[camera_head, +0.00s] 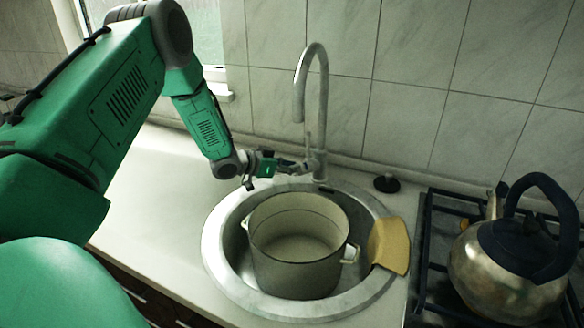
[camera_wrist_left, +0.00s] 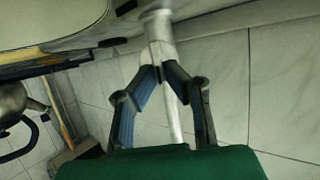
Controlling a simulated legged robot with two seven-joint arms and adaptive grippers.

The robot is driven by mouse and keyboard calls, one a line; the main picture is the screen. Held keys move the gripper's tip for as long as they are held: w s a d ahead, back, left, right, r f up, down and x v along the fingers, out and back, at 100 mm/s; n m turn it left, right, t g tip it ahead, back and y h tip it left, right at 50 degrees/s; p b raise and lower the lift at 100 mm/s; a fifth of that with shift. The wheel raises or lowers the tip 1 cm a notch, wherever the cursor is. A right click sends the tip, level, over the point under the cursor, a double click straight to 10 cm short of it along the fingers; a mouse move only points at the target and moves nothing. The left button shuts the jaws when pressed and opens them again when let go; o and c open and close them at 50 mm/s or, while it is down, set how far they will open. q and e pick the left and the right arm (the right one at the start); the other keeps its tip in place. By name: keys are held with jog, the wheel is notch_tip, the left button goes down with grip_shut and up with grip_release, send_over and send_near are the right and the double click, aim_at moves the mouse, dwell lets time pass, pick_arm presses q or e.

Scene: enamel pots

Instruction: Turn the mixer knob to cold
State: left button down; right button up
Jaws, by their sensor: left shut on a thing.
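The grey metal mixer tap (camera_head: 319,160) stands behind the sink, its tall curved spout arching up. My left gripper (camera_head: 303,166) reaches in from the left and is shut at the tap's body, at the mixer knob. In the left wrist view the two fingers (camera_wrist_left: 161,75) close in from both sides on the tap (camera_wrist_left: 158,32), and a thin metal rod runs down between them. The fingertips hide most of the knob, so its exact turn cannot be told. My right gripper is not in view.
A cream enamel pot (camera_head: 300,262) sits in the round sink (camera_head: 214,255), below the gripper. A yellow-brown flat piece (camera_head: 390,246) lies on the sink's right rim. A black stopper (camera_head: 387,183) is behind it. A kettle (camera_head: 500,265) stands on the stove at right. The left counter is clear.

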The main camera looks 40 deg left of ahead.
pick_arm(q)
jog(key=shift+s+d+f+m+t+y+b, duration=0.15)
jog(key=shift+m+t+y+b, duration=0.1)
jog(key=shift+m+y+b, duration=0.55)
jog(key=shift+d+f+m+t+y+b, duration=0.1)
jog(key=shift+d+m+t+y+b, duration=0.2)
jog(key=shift+m, duration=0.75)
jog(key=shift+s+d+f+m+t+y+b, duration=0.1)
jog(key=shift+m+t+y+b, duration=0.15)
jog(key=shift+m+y+b, duration=0.55)
jog(key=shift+m, duration=0.25)
jog(key=c, duration=1.7)
grip_release()
